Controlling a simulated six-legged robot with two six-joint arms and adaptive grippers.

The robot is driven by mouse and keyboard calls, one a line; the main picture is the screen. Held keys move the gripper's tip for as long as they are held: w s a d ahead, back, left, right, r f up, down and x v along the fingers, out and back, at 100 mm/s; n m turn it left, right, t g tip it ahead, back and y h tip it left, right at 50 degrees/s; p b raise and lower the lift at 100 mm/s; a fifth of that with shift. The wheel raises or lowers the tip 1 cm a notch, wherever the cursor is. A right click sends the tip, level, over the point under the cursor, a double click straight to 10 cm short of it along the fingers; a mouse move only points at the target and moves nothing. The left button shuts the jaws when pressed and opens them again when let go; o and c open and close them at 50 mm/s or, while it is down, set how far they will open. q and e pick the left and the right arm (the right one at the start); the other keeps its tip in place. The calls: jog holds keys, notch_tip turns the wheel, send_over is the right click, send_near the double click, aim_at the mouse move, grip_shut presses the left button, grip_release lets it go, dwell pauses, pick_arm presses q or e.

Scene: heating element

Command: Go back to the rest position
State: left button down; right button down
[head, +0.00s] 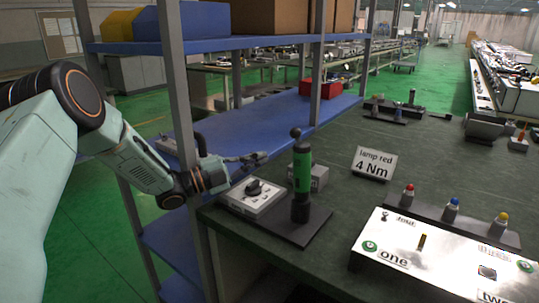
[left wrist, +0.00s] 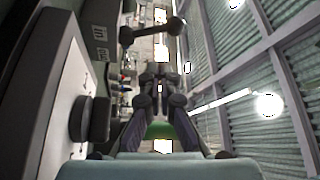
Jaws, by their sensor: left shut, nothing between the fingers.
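My left gripper (head: 262,157) reaches in from the left in the head view, above the near left corner of the dark table. Its fingers are together with nothing between them. It hangs over the back of a light grey box with a black knob (head: 253,187), left of a green cylinder with a black ball top (head: 302,172) on a dark base. In the left wrist view the closed fingers (left wrist: 160,80) point up the picture. The box's knob (left wrist: 92,118) is close on their left. I cannot tell whether the gripper touches anything. My right gripper is not in view.
A blue shelf rack (head: 262,125) with grey posts stands beside my left arm. A sign reading "lamp red 4 Nm" (head: 374,165) stands on the table (head: 345,205). A white panel (head: 440,262) with numbered labels is at the front right. A red bin (head: 321,89) sits on the rack.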

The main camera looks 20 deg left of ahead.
pick_arm(q)
jog(key=shift+s+a, duration=0.2)
dwell(0.4)
